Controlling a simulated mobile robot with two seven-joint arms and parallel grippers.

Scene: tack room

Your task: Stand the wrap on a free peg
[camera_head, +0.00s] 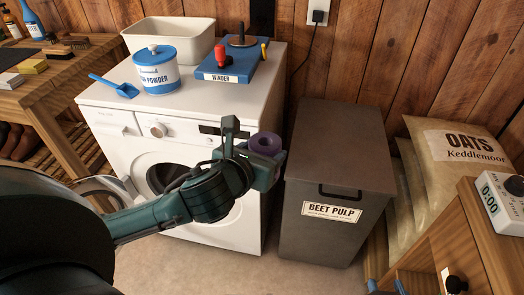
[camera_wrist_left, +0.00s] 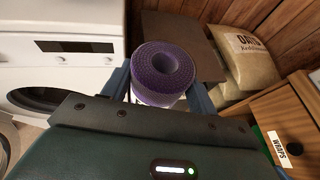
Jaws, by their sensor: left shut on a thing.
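A purple rolled wrap (camera_head: 267,143) is held upright in my left gripper (camera_head: 262,165), in front of the washing machine's right edge. In the left wrist view the wrap (camera_wrist_left: 165,84) shows its coiled end and centre hole, with one finger on each side of it. The blue winder board (camera_head: 238,66) lies on top of the washing machine. It carries a red knob (camera_head: 220,54), a dark upright post on a round base (camera_head: 241,38) and a small yellow part (camera_head: 264,48). My right gripper is not in view.
A powder tub (camera_head: 155,72), a blue scoop (camera_head: 114,87) and a white basin (camera_head: 170,36) share the washing machine top (camera_head: 205,105). Right are a lidded beet pulp bin (camera_head: 335,150) and oats sacks (camera_head: 458,155). A drawer labelled wraps (camera_wrist_left: 280,148) is at right in the wrist view.

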